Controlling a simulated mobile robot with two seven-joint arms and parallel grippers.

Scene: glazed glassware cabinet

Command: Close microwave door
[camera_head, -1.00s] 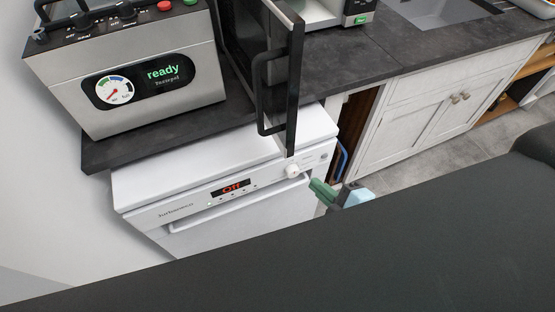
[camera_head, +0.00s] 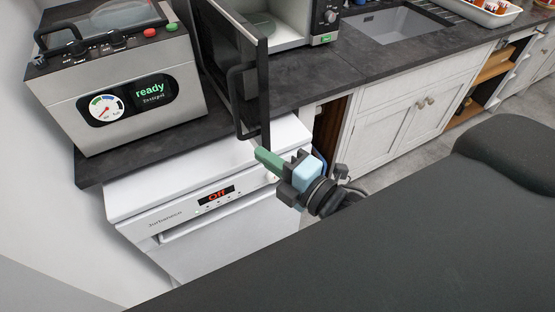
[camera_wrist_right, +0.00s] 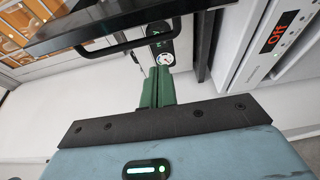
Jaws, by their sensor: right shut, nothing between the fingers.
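The microwave (camera_head: 285,40) stands on the dark counter with its door (camera_head: 236,60) wide open, sticking out toward me. The door has a black frame and a black bar handle (camera_head: 236,100). In the right wrist view the dark door edge (camera_wrist_right: 130,22) and its handle (camera_wrist_right: 112,48) cross the top. My right gripper (camera_head: 262,156) has green fingers shut with nothing between them. It is just below the door's lower end in the head view; I cannot tell whether it touches. In the right wrist view its fingertips (camera_wrist_right: 158,72) lie just under the handle. My left gripper is not in view.
A steel appliance reading "ready" (camera_head: 120,90) stands on the counter left of the door. A white dishwasher (camera_head: 190,205) reading "Off" is below the gripper. The counter (camera_head: 340,60) right of the microwave is clear up to the sink (camera_head: 395,22).

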